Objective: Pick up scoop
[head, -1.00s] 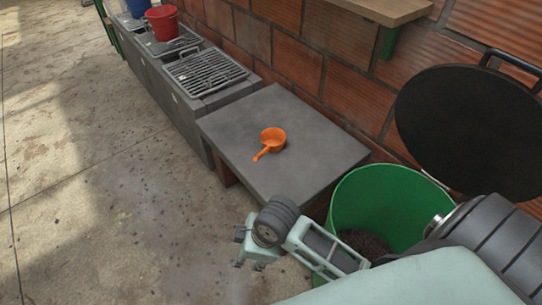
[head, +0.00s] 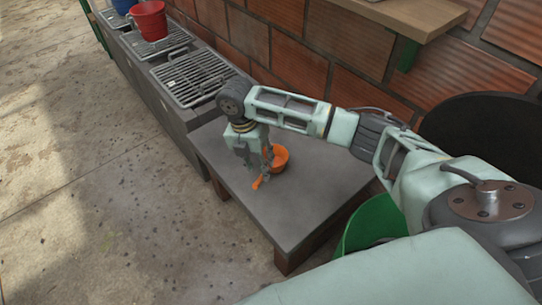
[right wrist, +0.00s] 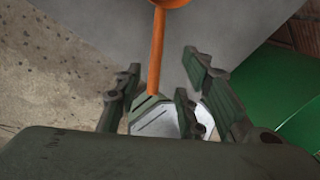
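The orange scoop (head: 279,158) lies on the grey table, its cup toward the wall and its handle toward the front. My right gripper (head: 256,168) is above the scoop and hides part of it in the head view. In the right wrist view, the scoop's handle (right wrist: 157,50) runs down toward the space between the open fingers of my right gripper (right wrist: 157,85). Part of the cup shows at the top edge of that view. I cannot tell whether the fingers touch the scoop. My left gripper is not in view.
The grey table (head: 310,205) is otherwise bare. A green bin (head: 375,222) with a raised black lid (head: 480,130) stands to its right. Metal grates (head: 192,78) and a red bucket (head: 150,20) are behind left. A wooden shelf (head: 425,15) juts from the brick wall.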

